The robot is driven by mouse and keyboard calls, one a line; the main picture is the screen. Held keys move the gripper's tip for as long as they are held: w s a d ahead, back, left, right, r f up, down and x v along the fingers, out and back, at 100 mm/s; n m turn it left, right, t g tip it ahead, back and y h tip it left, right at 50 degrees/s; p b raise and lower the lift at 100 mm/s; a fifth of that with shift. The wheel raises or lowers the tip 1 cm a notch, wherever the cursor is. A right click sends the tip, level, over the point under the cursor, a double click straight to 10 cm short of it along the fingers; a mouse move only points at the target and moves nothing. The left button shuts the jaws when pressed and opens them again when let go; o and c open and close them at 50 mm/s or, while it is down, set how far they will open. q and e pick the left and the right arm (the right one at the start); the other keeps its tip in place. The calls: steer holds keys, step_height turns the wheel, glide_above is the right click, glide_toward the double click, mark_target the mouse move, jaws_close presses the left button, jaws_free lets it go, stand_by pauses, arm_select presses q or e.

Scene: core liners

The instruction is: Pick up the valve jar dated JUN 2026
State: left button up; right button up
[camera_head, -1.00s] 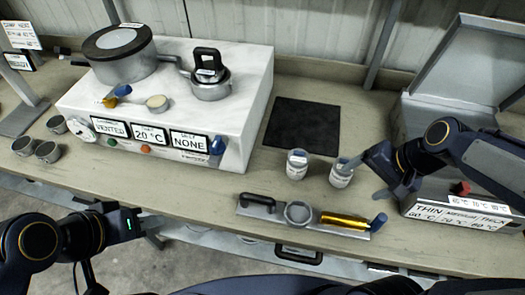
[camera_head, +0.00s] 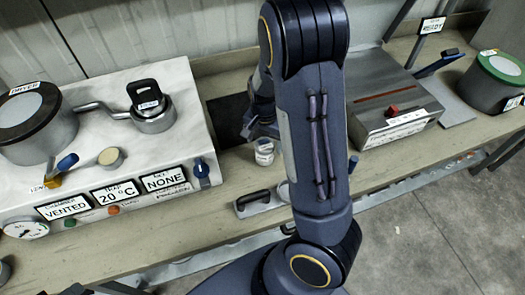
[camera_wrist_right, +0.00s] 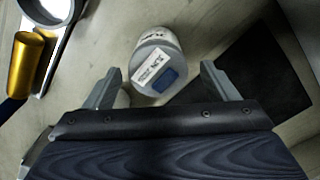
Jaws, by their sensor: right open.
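A pale jar (camera_head: 264,152) with a grey lid stands on the bench left of my right arm. In the right wrist view a jar (camera_wrist_right: 151,50) shows its lid, with a white label and a blue patch; I cannot read the date surely. My right gripper (camera_wrist_right: 160,82) is open, its fingers apart on either side of the view just short of this jar. In the head view this gripper (camera_head: 262,128) is partly hidden by its arm. A second jar is not clearly visible. Only a dark edge of my left gripper (camera_head: 80,289) shows at the bottom left.
A dark mat (camera_wrist_right: 260,75) lies beside the jar. A metal holder (camera_head: 258,203) with a ring and a gold cylinder (camera_wrist_right: 27,62) lies in front. The white apparatus (camera_head: 185,95) stands left, a metal box (camera_head: 385,105) right.

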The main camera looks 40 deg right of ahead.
step_height(320, 180, down, 4)
steer(key=shift+s+r, duration=0.15)
steer(key=shift+a, duration=0.1)
steer(key=c, duration=1.1)
steer(key=shift+r, duration=0.1)
